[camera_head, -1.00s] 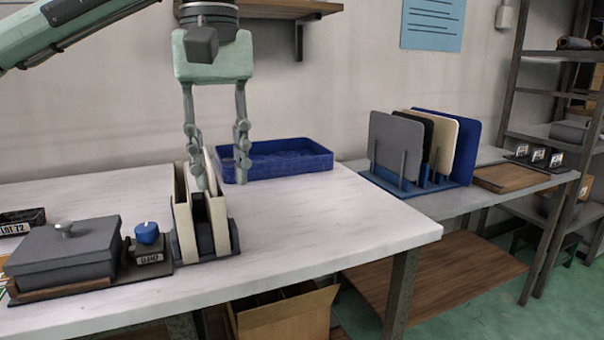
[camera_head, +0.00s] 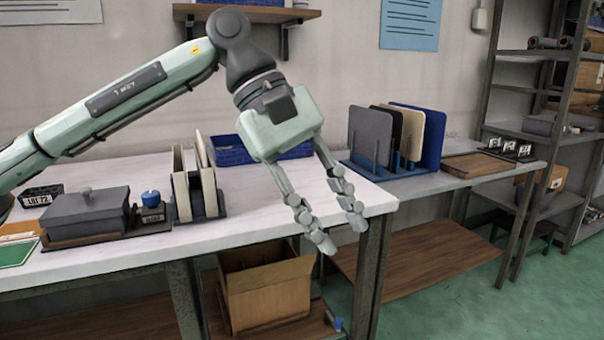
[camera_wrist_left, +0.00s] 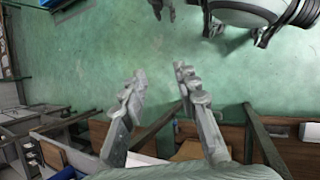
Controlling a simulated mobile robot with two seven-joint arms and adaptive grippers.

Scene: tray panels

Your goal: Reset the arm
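My left gripper (camera_head: 342,236) hangs in front of the white table's right front corner, pointing down and to the right. Its two fingers are apart with nothing between them. In the left wrist view the open fingers (camera_wrist_left: 160,74) show empty above the green floor. The small rack (camera_head: 214,205) on the table holds upright cream panels, and my gripper is well clear of it to the right. Pale grey parts at the top of the left wrist view may be my right gripper; they are cut off, so its state is unclear.
The white table (camera_head: 265,205) carries a blue tray (camera_head: 232,152) and a lidded grey box (camera_head: 85,213). A cardboard box (camera_head: 265,290) stands below. A panel rack (camera_head: 365,172) is on the right-hand bench, with shelving (camera_head: 520,130) beyond. The green floor at lower right is open.

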